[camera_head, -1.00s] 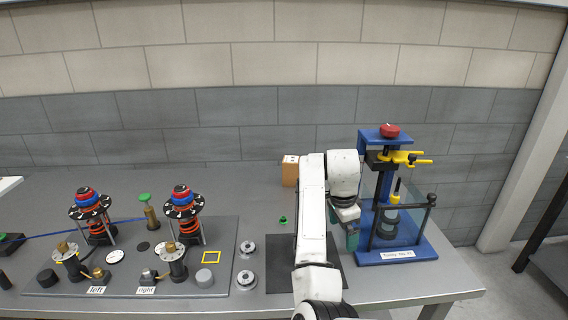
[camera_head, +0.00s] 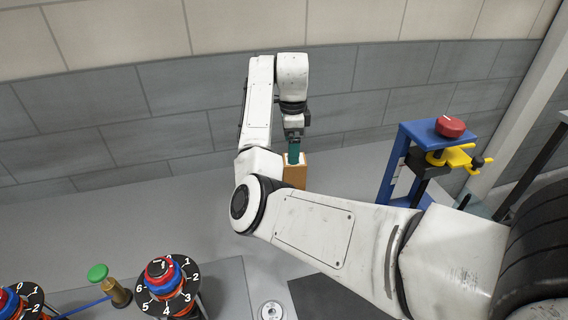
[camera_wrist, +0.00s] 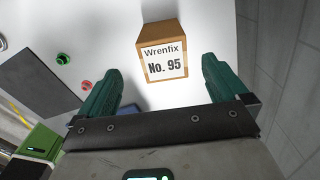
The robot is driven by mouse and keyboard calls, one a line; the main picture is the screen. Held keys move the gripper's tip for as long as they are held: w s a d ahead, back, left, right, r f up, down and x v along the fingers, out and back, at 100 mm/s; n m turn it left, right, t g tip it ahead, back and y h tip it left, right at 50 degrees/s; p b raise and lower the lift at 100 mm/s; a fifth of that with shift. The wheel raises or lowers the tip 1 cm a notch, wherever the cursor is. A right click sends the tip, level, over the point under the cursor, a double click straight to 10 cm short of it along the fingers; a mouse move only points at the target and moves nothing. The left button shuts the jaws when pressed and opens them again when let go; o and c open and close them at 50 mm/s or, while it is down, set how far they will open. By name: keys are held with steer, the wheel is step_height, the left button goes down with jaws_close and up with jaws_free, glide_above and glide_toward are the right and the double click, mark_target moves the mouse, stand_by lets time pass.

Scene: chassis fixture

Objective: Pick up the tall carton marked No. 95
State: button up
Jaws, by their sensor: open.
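The tall carton (camera_wrist: 162,30) is brown, with a white label reading "Wrenfix No. 95" in the wrist view. It stands on the table ahead of my gripper's fingertips, roughly centred between them. My gripper (camera_wrist: 158,82) has two green fingers spread apart with nothing between them. In the head view the carton (camera_head: 296,172) stands near the wall, partly hidden by my arm. My gripper (camera_head: 294,155) is pointing down over it there. Whether the fingers touch the carton cannot be told.
A blue press (camera_head: 402,160) with a red knob (camera_head: 450,126) stands right of the carton. Numbered dials (camera_head: 168,285) and a brass post with a green cap (camera_head: 98,272) are at the lower left. A small green button (camera_wrist: 63,58) and a red one (camera_wrist: 86,86) lie near a dark mat (camera_wrist: 45,84). The table left of the carton is clear.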

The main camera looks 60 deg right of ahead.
mark_target(294, 170)
step_height(294, 170, down, 5)
steer(key=shift+d+f+b, duration=0.1)
steer(key=shift+d+b, duration=0.05)
steer(key=shift+b, duration=0.25)
steer(key=f, duration=0.1)
steer(key=f+p, duration=0.1)
steer(key=f, duration=0.2)
steer(key=shift+s+d+f, duration=0.25)
steer(key=shift+s, duration=0.1)
steer(key=shift+f, duration=0.45)
steer(key=c, duration=1.3)
